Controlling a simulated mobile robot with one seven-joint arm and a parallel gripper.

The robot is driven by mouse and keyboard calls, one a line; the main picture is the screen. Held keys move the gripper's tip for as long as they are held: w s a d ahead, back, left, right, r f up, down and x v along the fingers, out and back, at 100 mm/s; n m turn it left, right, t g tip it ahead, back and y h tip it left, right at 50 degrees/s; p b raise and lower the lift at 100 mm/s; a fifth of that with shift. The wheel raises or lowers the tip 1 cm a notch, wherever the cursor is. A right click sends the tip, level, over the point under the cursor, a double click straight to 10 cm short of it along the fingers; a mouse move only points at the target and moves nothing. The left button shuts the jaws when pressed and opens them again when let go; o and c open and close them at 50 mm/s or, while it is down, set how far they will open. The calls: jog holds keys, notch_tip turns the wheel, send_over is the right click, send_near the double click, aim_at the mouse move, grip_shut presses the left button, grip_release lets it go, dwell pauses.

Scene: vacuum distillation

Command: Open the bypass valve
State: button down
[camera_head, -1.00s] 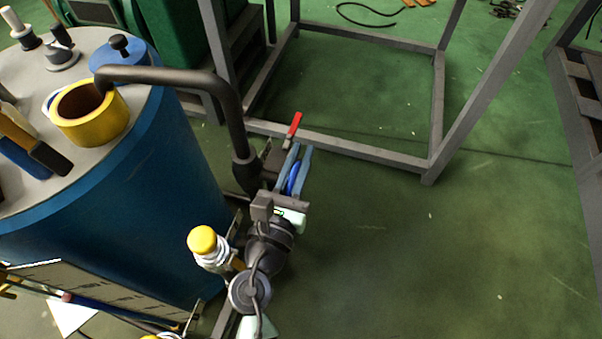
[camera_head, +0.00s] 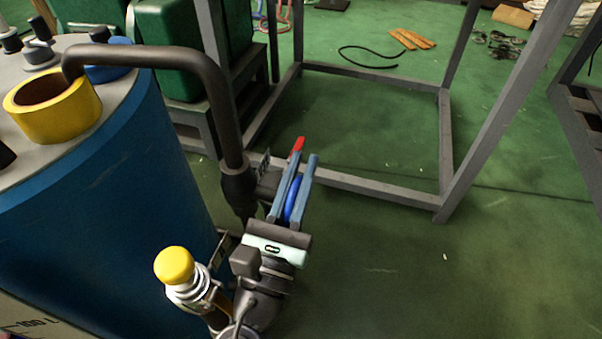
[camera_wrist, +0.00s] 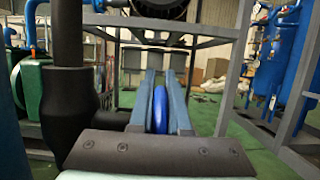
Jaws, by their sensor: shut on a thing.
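My gripper (camera_head: 306,158) has two long blue-grey fingers, pointing away from the head camera; they also show in the wrist view (camera_wrist: 164,74). They are closed on a bright blue handle-like part (camera_head: 292,201), seen edge-on between them, also in the wrist view (camera_wrist: 160,109). I take this to be the bypass valve's handle. A red piece (camera_head: 298,144) shows just past the left finger; whether it joins the blue part is hidden. The valve body is mostly hidden by my gripper and a thick dark bent pipe (camera_head: 224,110) comes down to its left.
A large blue tank (camera_head: 120,200) with a yellow ring (camera_head: 52,106) on top stands left of my gripper. A grey metal frame (camera_head: 380,188) stands behind. Green containers (camera_head: 168,50) are at the back left. Green floor (camera_head: 400,270) is clear to the right.

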jog(key=c, duration=0.9)
grip_release()
jog(key=shift+s+a+f, duration=0.1)
jog(key=shift+s+f, duration=0.05)
jog(key=shift+s, duration=0.05)
jog(key=s+a, duration=0.1)
jog(key=s, duration=0.3)
jog(key=s+a, duration=0.2)
jog(key=s, duration=0.3)
jog(key=s+a+p, duration=0.1)
jog(key=s, duration=0.3)
jog(key=shift+s+a+f, duration=0.2)
jog(key=shift+s+f, duration=0.1)
jog(key=shift+s, duration=0.05)
